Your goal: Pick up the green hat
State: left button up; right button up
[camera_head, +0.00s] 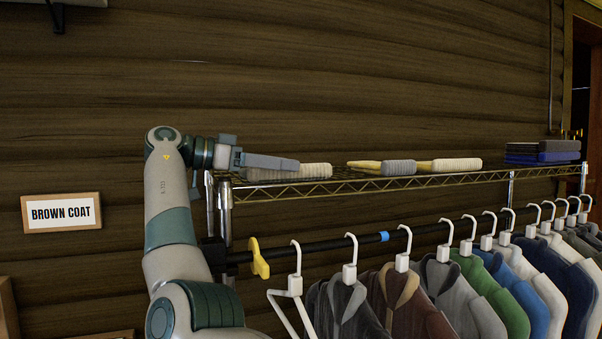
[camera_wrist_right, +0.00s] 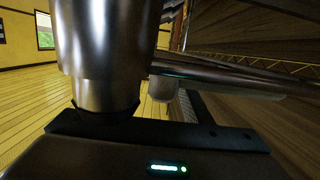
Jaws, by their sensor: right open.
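No green hat shows in either view. My right arm rises at the left of the head view and bends right at its top. My right gripper (camera_head: 285,163) points right at the near left end of the wire shelf. It is open, and nothing shows held in it. It overlaps a pale grey brush-like roll (camera_head: 316,171) on the shelf; I cannot tell whether they touch. In the right wrist view a large shiny metal cylinder fills the upper left, and the fingertips are hard to make out. My left gripper is out of view.
The wire shelf (camera_head: 440,180) also holds other rolls (camera_head: 456,165) and folded dark cloths (camera_head: 540,152). Below it, a black rail (camera_head: 330,246) carries several coats on white hangers, one green (camera_head: 500,290). A "BROWN COAT" sign (camera_head: 61,213) hangs on the plank wall.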

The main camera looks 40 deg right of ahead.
jog(key=shift+s+d, duration=0.1)
jog(key=shift+d, duration=0.2)
jog(key=shift+a, duration=0.45)
jog(key=shift+d, duration=0.25)
jog(key=c, duration=0.8)
grip_shut()
jog(key=shift+a, duration=0.1)
